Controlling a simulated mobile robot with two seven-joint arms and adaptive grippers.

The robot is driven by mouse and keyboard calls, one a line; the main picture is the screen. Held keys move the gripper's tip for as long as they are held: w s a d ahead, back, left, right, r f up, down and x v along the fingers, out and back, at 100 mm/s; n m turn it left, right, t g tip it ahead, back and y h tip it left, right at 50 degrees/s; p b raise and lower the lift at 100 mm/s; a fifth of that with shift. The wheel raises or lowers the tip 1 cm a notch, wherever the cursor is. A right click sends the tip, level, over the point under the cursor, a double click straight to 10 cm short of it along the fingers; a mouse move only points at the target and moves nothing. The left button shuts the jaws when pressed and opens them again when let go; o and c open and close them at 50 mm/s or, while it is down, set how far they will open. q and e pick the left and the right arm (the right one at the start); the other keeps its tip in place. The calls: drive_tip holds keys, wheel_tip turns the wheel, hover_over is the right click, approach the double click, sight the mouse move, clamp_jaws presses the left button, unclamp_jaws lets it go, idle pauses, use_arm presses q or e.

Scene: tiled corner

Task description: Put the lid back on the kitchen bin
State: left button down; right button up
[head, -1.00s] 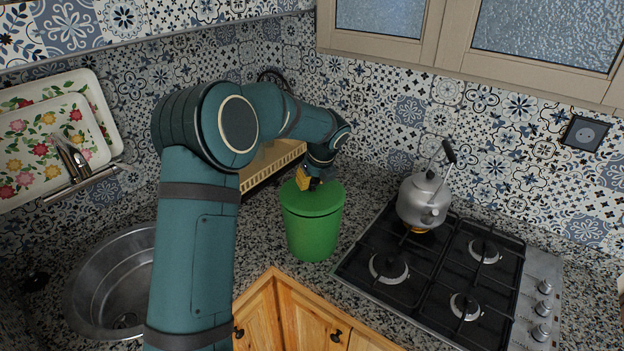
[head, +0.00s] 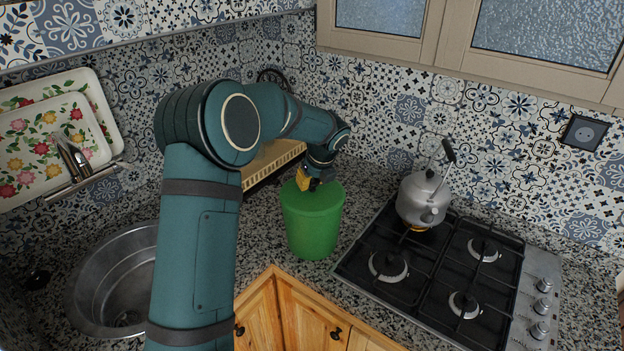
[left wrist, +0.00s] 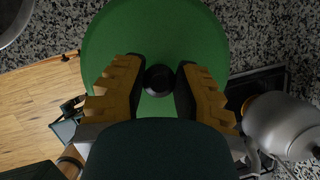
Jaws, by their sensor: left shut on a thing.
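The green kitchen bin (head: 312,236) stands upright on the counter between the sink and the hob. Its round green lid (head: 328,198) is level over the bin's mouth, with no clear gap showing between them. In the left wrist view the lid (left wrist: 190,28) fills the upper middle, with a black knob (left wrist: 159,80) at its centre. My left gripper (head: 314,184) is above the lid, shut on this knob, with the yellow-brown fingers (left wrist: 160,72) on either side of it. The fingers partly hide the lid's top in the head view. My right gripper is not in view.
A metal kettle (head: 424,198) stands on the gas hob (head: 430,268) to the bin's right. A steel sink (head: 112,285) lies to the left, partly behind my arm. A beige rack (head: 272,160) stands behind my arm. Granite counter (head: 352,205) is bare around the bin.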

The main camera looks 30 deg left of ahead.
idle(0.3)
use_arm(q)
drive_tip(key=shift+c, duration=0.7)
unclamp_jaws()
wheel_tip(320, 180, up, 3)
drive_tip(key=p, duration=0.2)
drive_tip(key=shift+p, duration=0.35)
drive_tip(key=shift+r+p, duration=0.45)
drive_tip(key=shift+r, duration=1.5)
